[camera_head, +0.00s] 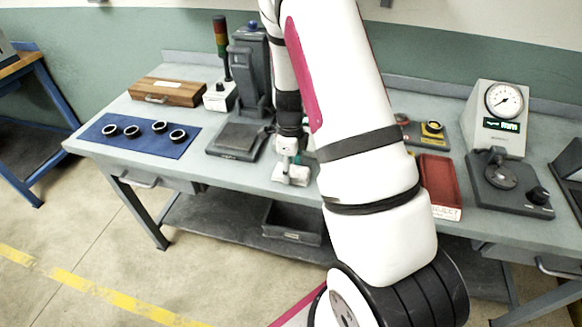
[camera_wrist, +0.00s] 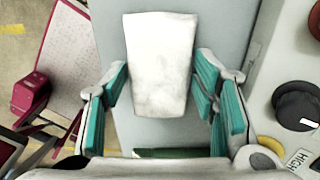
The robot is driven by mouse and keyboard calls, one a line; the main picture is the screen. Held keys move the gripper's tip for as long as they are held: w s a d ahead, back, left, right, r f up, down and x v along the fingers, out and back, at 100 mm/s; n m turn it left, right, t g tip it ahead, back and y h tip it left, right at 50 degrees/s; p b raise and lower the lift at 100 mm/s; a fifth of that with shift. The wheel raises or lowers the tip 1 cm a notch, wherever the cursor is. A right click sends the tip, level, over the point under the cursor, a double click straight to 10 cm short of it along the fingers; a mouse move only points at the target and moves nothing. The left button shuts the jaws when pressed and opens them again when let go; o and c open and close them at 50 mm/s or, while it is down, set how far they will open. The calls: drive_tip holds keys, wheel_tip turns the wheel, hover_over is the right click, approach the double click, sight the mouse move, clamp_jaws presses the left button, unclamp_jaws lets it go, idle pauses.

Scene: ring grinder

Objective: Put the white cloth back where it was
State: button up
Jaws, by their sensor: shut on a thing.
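The white cloth (camera_wrist: 160,60) is a pale, slightly soiled block-like piece between the teal finger pads of my gripper (camera_wrist: 162,90) in the wrist view. My gripper is shut on it, with a pad on either side. In the head view my gripper (camera_head: 289,155) points down over the front part of the grey table (camera_head: 335,190), and a pale bit of the cloth (camera_head: 293,177) shows below it. My arm hides part of the table to the right. I cannot tell whether the cloth touches the table top.
A blue mat (camera_head: 138,138) with several dark rings lies at the left, near a wooden box (camera_head: 168,92). A grey machine (camera_head: 250,75) stands just left of my gripper. A red tray (camera_head: 440,182) and a dial gauge (camera_head: 497,115) are at the right. A black knob (camera_wrist: 297,107) shows in the wrist view.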

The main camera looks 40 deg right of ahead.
drive_tip(key=shift+f, duration=0.15)
drive_tip(key=o, duration=1.1)
drive_tip(key=s+a+r+n+t+b, duration=0.1)
drive_tip(key=a+r+n, duration=0.2)
drive_tip(key=r, duration=0.7)
drive_tip(key=s+a+r+n, duration=0.1)
drive_tip(key=a+r+n, duration=0.2)
drive_tip(key=r, duration=0.7)
drive_tip(key=s+a+r+n+t, duration=0.1)
drive_tip(key=s+a+r+n, duration=0.3)
drive_tip(key=n, duration=0.3)
drive_tip(key=s+a+r+n+t, duration=0.2)
drive_tip(key=s+a+r+n, duration=0.1)
drive_tip(key=s+n, duration=0.4)
drive_tip(key=s+a+r+n+t, duration=0.1)
drive_tip(key=s+a+r+n, duration=0.3)
drive_tip(key=s+r+n, duration=0.2)
drive_tip(key=shift+a+r+n, duration=0.1)
drive_tip(key=shift+a+n, duration=0.25)
drive_tip(key=shift+n, duration=0.85)
